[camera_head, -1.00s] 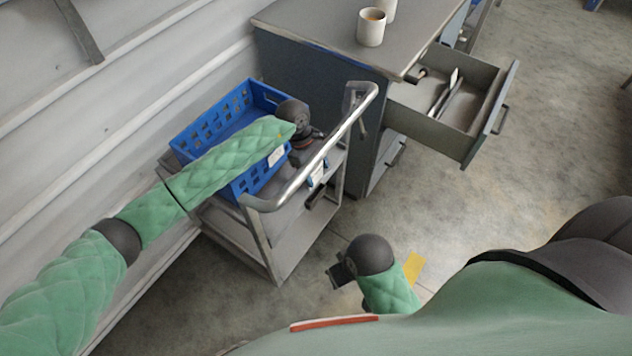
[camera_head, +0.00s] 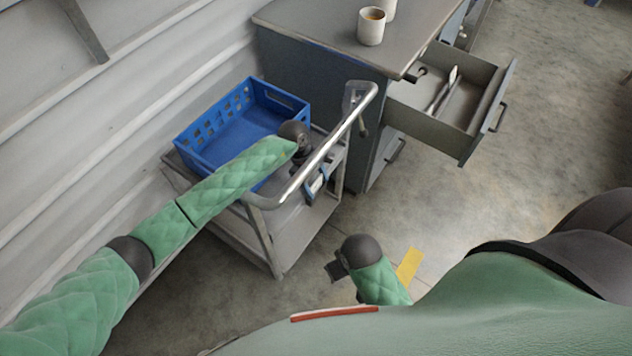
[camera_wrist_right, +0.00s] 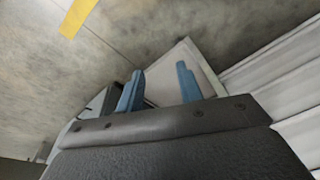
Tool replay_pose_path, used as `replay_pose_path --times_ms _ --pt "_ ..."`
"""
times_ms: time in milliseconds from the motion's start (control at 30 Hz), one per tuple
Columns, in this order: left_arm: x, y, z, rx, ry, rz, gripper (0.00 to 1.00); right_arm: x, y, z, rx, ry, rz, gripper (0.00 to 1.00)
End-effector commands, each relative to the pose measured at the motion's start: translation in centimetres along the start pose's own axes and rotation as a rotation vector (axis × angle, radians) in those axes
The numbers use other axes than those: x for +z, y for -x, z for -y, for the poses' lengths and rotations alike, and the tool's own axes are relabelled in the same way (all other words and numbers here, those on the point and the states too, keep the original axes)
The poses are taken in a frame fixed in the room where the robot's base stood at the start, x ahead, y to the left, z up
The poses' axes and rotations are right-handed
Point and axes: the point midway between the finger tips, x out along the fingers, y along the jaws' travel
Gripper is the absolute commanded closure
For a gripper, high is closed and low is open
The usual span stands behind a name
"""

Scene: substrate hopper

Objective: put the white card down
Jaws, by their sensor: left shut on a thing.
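The white card (camera_head: 317,184) is a small pale piece between the blue fingers of my left gripper (camera_head: 316,188). The gripper is shut on it, over the lower right part of the grey cart (camera_head: 282,245), just beyond the metal handle. My left forearm and the handle partly hide this area, and I cannot tell whether the card touches the cart. My right gripper (camera_head: 336,271) is low in front of the cart. Its blue fingers stand apart and empty in the right wrist view (camera_wrist_right: 159,84).
A blue crate (camera_head: 205,160) stands on the cart beside my left arm. The cart's curved metal handle (camera_head: 325,150) rises close to my left gripper. Behind is a grey cabinet (camera_head: 300,28) with cups on top and an open drawer (camera_head: 440,137). The floor at right is clear.

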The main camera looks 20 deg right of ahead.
Motion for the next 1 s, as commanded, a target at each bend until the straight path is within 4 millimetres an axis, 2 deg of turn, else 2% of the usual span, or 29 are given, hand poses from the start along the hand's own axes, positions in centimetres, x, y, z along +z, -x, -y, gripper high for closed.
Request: replay_pose_path --times_ms 567,600,700,1000 --pt "-0.1 -0.2 0.0 0.0 0.0 0.0 0.62 0.1 1.0 0.1 -0.001 0.001 0.003 0.64" --pt "-0.1 -0.2 0.0 0.0 0.0 0.0 0.35 0.0 1.2 0.1 -0.001 0.001 0.0 0.64" --pt "-0.1 -0.2 0.0 0.0 0.0 0.0 0.16 -0.1 1.7 0.1 -0.002 0.001 -0.009 0.64" --pt "-0.1 -0.2 0.0 0.0 0.0 0.0 0.15 0.0 1.4 0.3 -0.005 -0.002 -0.004 0.64"
